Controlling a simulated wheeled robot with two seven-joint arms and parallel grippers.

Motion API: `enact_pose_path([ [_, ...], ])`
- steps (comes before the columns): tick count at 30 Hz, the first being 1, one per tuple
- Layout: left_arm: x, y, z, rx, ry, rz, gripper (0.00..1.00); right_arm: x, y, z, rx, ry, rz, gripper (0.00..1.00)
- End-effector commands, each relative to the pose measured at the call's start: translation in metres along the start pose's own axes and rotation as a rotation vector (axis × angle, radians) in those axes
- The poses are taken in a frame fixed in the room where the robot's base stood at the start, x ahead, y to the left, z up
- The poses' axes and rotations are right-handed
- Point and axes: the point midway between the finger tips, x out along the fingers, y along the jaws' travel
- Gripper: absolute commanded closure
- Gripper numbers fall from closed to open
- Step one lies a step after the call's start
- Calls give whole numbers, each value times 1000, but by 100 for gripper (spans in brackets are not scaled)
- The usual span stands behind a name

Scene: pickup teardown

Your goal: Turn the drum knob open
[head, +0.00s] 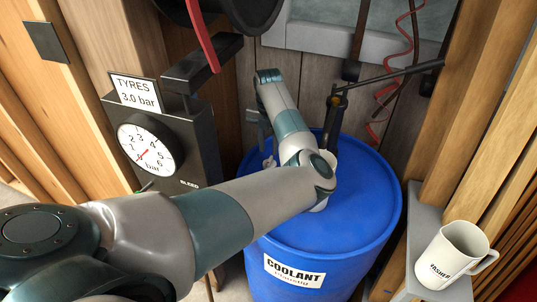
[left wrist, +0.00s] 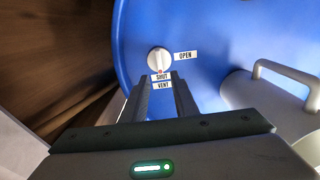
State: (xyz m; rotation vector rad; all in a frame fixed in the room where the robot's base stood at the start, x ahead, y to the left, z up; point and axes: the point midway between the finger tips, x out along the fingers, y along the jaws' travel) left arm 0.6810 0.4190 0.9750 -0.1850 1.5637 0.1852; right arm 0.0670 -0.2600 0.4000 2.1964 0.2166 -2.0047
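The blue drum (head: 345,215) stands upright, with a COOLANT label on its front. Its white knob (left wrist: 159,60) shows in the left wrist view, with the orange-red mark at its lower end towards the SHUT label (left wrist: 161,77). The OPEN label (left wrist: 185,55) is right of the knob. In the head view the knob (head: 268,161) is small at the drum top's left edge. My left gripper (left wrist: 161,82) is open and empty, its fingers spread on either side of the SHUT and VENT labels, the tips just below the knob in the picture. Whether they touch it I cannot tell. My right gripper is out of view.
A pump-like tool (head: 333,115) rises behind my arm at the drum. A tyre gauge post (head: 185,135) stands left of the drum. A white mug (head: 450,255) sits on a grey ledge at the right. A grey handled part (left wrist: 265,100) lies right of the fingers.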

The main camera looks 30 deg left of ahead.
Motion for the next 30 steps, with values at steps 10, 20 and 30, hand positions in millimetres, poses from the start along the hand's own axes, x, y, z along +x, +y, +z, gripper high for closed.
enact_pose_path([
  [10, 50, 0, 0, 1, 2, 0, 73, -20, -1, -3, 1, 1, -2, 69],
  [20, 63, 0, 0, -1, -1, 0, 73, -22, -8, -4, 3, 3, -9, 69],
  [30, 63, 0, 0, 0, -1, 0, 100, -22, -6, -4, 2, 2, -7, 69],
])
